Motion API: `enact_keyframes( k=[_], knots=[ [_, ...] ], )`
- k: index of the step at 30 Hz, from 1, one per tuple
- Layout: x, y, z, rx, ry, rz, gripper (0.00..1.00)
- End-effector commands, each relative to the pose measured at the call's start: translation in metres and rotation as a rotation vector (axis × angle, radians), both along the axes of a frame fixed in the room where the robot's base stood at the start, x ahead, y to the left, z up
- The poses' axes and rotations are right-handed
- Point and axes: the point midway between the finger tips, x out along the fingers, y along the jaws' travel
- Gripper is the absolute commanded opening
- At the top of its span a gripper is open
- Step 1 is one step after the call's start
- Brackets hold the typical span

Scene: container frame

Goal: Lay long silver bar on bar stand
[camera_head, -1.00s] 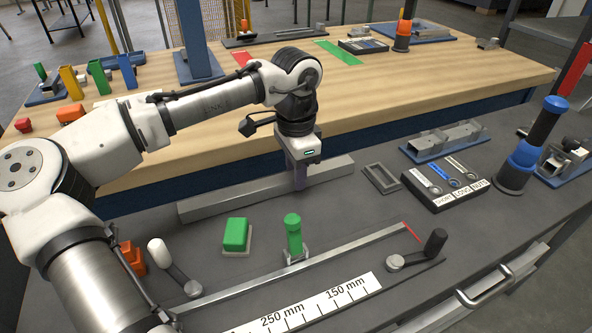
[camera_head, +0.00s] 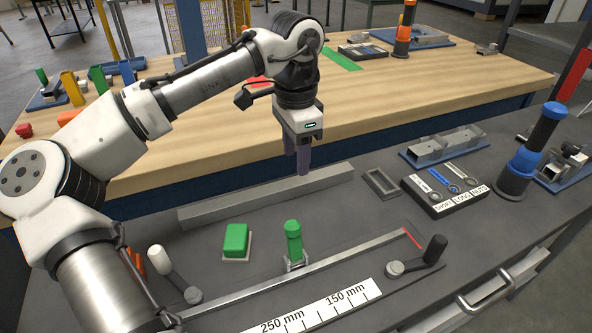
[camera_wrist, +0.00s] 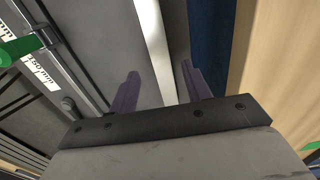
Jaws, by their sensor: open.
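A long silver bar (camera_head: 225,205) lies on the dark grey bench top, along the edge nearest the wooden table. My gripper (camera_head: 298,163) is open and empty above the right half of the bar, pointing down. In the wrist view the bar (camera_wrist: 156,45) runs between the two spread fingers (camera_wrist: 160,78), with a gap on both sides. A blue-based rack with metal channels (camera_head: 445,146) stands at the back right of the bench. I cannot tell for sure whether it is the bar stand.
A measuring fixture with a rail (camera_head: 345,257), green handle (camera_head: 293,243) and dark-knobbed lever (camera_head: 434,250) fills the front. A green block (camera_head: 236,240), grey frame (camera_head: 381,182), labelled black box (camera_head: 445,190) and blue-black post (camera_head: 533,150) stand nearby. The wooden table (camera_head: 400,100) lies behind.

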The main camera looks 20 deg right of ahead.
Motion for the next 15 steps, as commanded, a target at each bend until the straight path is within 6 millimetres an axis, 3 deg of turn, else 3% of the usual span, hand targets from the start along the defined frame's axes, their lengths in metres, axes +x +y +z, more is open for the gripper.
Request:
enact_keyframes(
  k=[6, 15],
  knots=[
    [0.000, -0.001, 0.040, -0.002, 0.001, -0.001, 0.49],
    [0.000, 0.000, 0.057, 0.001, 0.001, -0.001, 0.49]
  ],
)
